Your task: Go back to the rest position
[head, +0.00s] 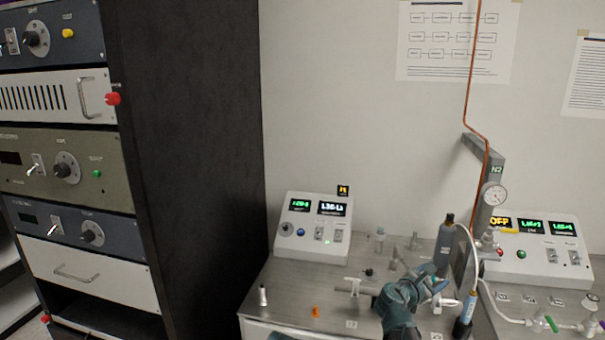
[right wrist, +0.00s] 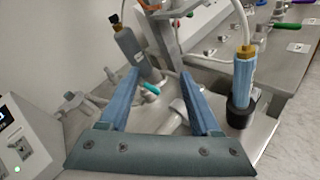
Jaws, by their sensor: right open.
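My right gripper (head: 436,283) is over the metal bench in the head view, its arm coming in from the bottom. In the right wrist view its two blue fingers (right wrist: 160,84) are spread apart with nothing held between them. Behind the fingers there is a valve with a green handle (right wrist: 150,89) and a dark grey cylinder (right wrist: 130,50). I cannot tell whether the fingers touch any fitting. My left gripper is in neither view.
A control box (head: 312,228) stands at the bench's back left, and another (head: 541,248) at the right. A blue cylinder (head: 466,308) stands close right of the gripper. A round gauge (head: 494,195) hangs above. A tall rack (head: 190,150) stands left.

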